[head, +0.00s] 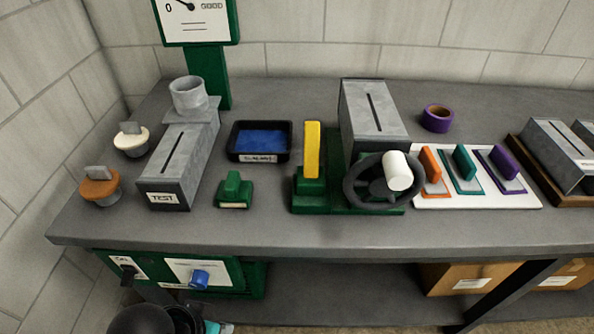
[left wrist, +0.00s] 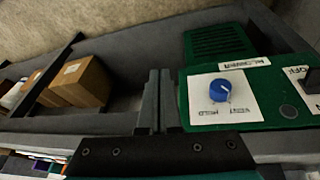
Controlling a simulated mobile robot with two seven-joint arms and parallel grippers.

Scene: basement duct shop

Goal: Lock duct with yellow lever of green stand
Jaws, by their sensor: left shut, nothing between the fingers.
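The yellow lever (head: 312,150) stands upright at the left end of the green stand (head: 300,207), on the bench. A grey duct (head: 374,112) with a dark slot in its top sits at the back of this stand. A black handwheel (head: 356,192) with a white knob (head: 398,171) is in front of the duct and hides part of it. My left gripper shows in the left wrist view (left wrist: 157,92), shut and empty, below the bench top by the green panel. In the head view only dark parts of my left arm show at bottom left. My right gripper is not in view.
A green panel (left wrist: 203,112) with a blue knob (left wrist: 220,92) is under the bench. On the bench are a grey TEST duct (head: 181,165), a black tray (head: 235,153) with a blue inside, a small green block (head: 234,190), and a white board (head: 475,199) with coloured plates.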

